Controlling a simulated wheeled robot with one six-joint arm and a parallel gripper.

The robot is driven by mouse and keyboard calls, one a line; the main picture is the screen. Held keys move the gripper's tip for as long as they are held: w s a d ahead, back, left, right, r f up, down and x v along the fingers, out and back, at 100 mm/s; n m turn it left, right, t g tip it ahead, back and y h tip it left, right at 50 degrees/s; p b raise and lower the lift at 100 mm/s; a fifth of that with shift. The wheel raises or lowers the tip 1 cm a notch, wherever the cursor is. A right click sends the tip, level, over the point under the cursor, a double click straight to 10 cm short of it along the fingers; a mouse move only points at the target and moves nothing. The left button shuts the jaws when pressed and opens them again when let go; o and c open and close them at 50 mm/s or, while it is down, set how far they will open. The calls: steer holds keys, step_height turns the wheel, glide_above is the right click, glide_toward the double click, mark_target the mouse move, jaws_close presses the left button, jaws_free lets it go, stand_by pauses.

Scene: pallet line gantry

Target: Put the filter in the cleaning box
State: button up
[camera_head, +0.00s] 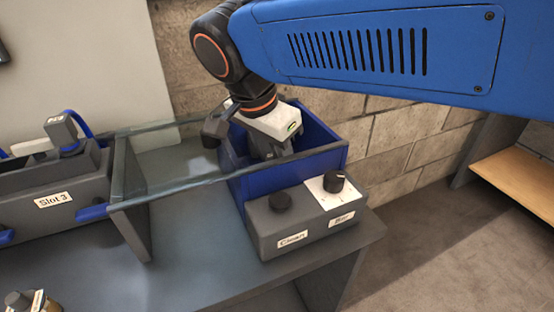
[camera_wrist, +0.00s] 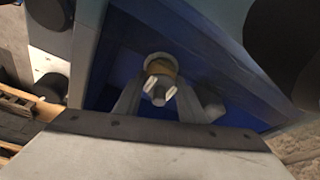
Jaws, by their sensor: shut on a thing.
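The cleaning box is the open-topped blue box (camera_head: 305,168) behind a grey control panel in the head view. Its blue inner walls (camera_wrist: 100,75) also show in the wrist view. My gripper (camera_head: 268,150) points down into the box, its fingers partly hidden by the front wall. In the wrist view my gripper (camera_wrist: 160,100) is shut on a small round piece with a whitish rim and a tan band, which I take to be the filter (camera_wrist: 161,66). The filter is inside the box opening; whether it touches the floor cannot be told.
The grey panel (camera_head: 300,222) has a black "Clean" knob (camera_head: 280,202) and a second knob (camera_head: 333,181) on a white plate. A glass-like rail (camera_head: 180,187) runs beside the box. A "Slot 3" unit (camera_head: 55,200) stands left. The bench between is clear.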

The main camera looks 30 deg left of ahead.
steer(key=shift+f, duration=0.2)
steer(key=o, duration=1.1)
steer(key=shift+o, duration=0.2)
steer(key=shift+r, duration=0.1)
steer(key=v, duration=1.2)
steer(key=shift+s+r, duration=0.1)
steer(key=shift+s, duration=0.05)
